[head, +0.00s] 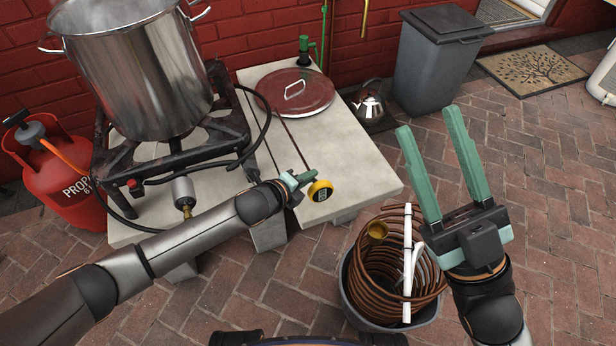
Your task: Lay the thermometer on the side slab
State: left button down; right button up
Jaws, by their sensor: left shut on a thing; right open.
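The thermometer has a round yellow dial head (320,190) and a long thin dark stem (292,138) that runs up and left over the pale side slab (352,158). My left gripper (300,180) is shut on the thermometer near its head, over the slab's near left part. I cannot tell whether the stem touches the slab. My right gripper (437,130) is open and empty, right of the slab, with its two green fingers pointing up in the picture.
A red lid (295,92) lies on the slab's far part, near a green-handled item (304,50). A steel pot (140,70) stands on a burner (185,150) at left, with a black hose. A bucket (385,318) with a copper coil (385,255) stands in front. The slab's near right part is clear.

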pick_arm(q)
notch_tip(320, 180, down, 3)
jog(key=b, duration=0.2)
jog(key=shift+f+b, duration=0.1)
jog(key=shift+b, duration=0.25)
jog(key=shift+f+b, duration=0.35)
jog(key=shift+f, duration=0.4)
pick_arm(e)
jog(key=shift+w+a+f, duration=0.1)
jog(key=shift+a+f, duration=0.05)
jog(key=shift+f, duration=1.05)
jog(key=shift+a+f, duration=0.15)
jog(key=shift+f, duration=1)
pick_arm(q)
jog(key=c, duration=0.9)
grip_release()
pick_arm(e)
jog(key=shift+r, duration=0.1)
